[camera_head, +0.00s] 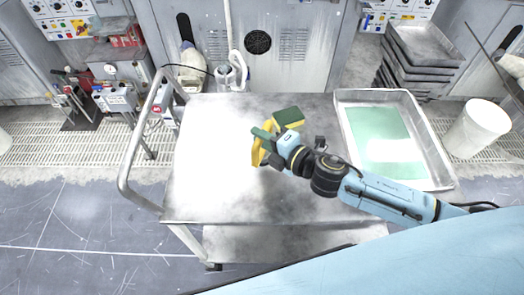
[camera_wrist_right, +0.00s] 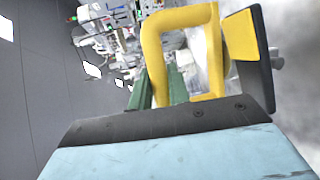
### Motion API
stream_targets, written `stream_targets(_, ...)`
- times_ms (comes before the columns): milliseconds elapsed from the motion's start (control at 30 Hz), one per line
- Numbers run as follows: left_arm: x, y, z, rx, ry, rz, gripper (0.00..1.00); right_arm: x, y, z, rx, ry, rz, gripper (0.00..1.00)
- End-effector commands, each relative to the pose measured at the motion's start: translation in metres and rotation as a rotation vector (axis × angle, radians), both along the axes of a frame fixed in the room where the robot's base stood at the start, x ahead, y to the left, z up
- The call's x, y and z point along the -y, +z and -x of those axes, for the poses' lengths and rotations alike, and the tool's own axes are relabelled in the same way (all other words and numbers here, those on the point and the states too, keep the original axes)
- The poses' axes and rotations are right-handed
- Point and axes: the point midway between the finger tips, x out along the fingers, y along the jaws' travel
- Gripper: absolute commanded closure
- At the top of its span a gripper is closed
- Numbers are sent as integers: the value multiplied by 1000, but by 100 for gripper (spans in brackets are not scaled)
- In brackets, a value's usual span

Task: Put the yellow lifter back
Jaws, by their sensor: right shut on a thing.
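My right gripper is shut on the lifter's yellow handle. In the right wrist view the handle stands in front of the green fingers (camera_wrist_right: 160,88), and the dark pad (camera_wrist_right: 250,45) is on the right. Whether the lifter touches the cart top cannot be told. My left gripper is not in view.
The steel cart (camera_head: 215,190) has a bare top on its left and a rail handle (camera_head: 140,140). A metal tray (camera_head: 345,120) with a green sheet (camera_head: 380,140) lies on its right. A white bucket (camera_head: 478,128) and stacked trays (camera_head: 425,45) stand beyond. Grey cabinets line the back.

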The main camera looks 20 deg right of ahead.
Motion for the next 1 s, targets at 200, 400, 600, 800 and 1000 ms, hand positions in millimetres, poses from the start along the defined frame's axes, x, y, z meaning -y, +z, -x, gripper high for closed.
stream_targets(200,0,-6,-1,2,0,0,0,-1,-10,-1,7,1,-4,100)
stream_targets(400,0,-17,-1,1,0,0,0,-1,-37,-1,6,-2,-4,100)
stream_targets(600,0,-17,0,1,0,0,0,-1,-39,-1,8,1,-3,100)
stream_targets(800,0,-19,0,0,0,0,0,-1,-41,-1,8,0,-2,100)
stream_targets(1000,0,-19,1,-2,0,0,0,0,-44,0,2,-1,0,60)
